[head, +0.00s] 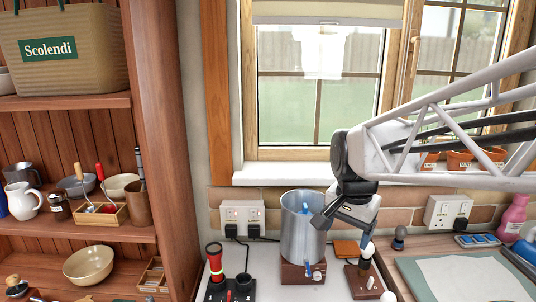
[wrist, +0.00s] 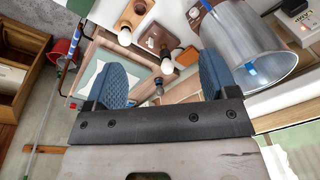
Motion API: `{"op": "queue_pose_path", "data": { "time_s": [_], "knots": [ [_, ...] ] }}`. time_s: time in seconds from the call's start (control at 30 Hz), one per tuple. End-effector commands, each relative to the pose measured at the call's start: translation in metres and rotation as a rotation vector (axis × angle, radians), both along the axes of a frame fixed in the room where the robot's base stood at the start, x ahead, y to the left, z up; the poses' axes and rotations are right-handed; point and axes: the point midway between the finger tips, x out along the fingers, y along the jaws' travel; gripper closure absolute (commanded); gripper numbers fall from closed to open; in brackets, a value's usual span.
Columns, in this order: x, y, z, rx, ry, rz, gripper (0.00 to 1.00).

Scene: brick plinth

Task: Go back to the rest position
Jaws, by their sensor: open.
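My gripper (head: 322,216) is in front of the right side of a tall grey metal cylinder (head: 298,240), below the window. In the wrist view my gripper (wrist: 164,82) has its two blue fingers wide apart with nothing between them. The metal cylinder (wrist: 236,48) stands to the right of the fingers there. My arm comes in from the right.
The cylinder stands on a brown block (head: 302,272). A wooden holder with bulb-like knobs (head: 362,280) is close on its right, and a red-topped torch (head: 215,262) on its left. A grey-green mat (head: 470,280) lies at right. Wooden shelves (head: 75,232) fill the left.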

Motion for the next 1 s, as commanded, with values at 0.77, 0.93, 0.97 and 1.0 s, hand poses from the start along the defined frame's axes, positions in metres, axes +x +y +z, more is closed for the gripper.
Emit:
{"op": "queue_pose_path", "data": {
  "time_s": [0.77,0.93,0.97,1.0],
  "knots": [
    [-0.167,-0.021,-0.052,-0.127,-0.093,0.639,0.21],
    [-0.168,-0.021,-0.052,-0.129,-0.094,0.644,0.21],
    [-0.168,-0.021,-0.052,-0.129,-0.094,0.644,0.21],
    [-0.168,-0.021,-0.052,-0.129,-0.094,0.644,0.21]
  ]
}}
